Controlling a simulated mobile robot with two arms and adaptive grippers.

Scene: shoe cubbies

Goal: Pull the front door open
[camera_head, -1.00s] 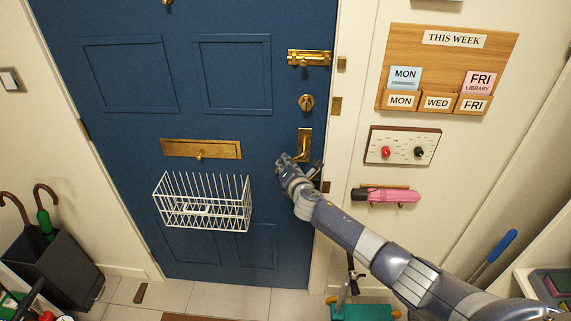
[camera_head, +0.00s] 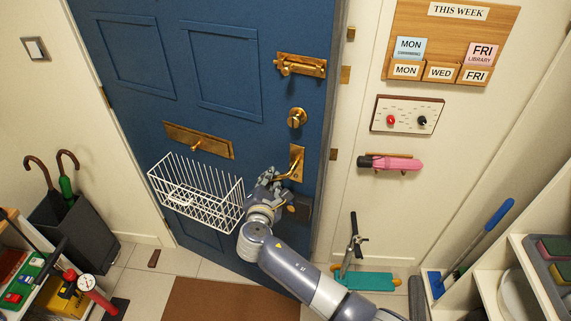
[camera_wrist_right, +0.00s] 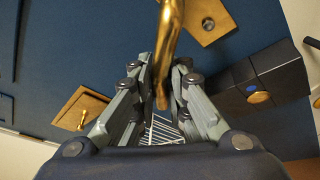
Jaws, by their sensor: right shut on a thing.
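My right gripper (camera_head: 268,180) is at the handle. In the right wrist view the brass lever (camera_wrist_right: 167,50) runs down between the fingers of my right gripper (camera_wrist_right: 162,95), which are shut on it. My left gripper is not in view.
A white wire basket (camera_head: 198,190) hangs on the door, left of my right gripper. A brown mat (camera_head: 225,302) lies on the floor in front. A teal scooter (camera_head: 362,279) stands right of the doorway. An umbrella stand (camera_head: 82,228) and a toy shelf are at the left.

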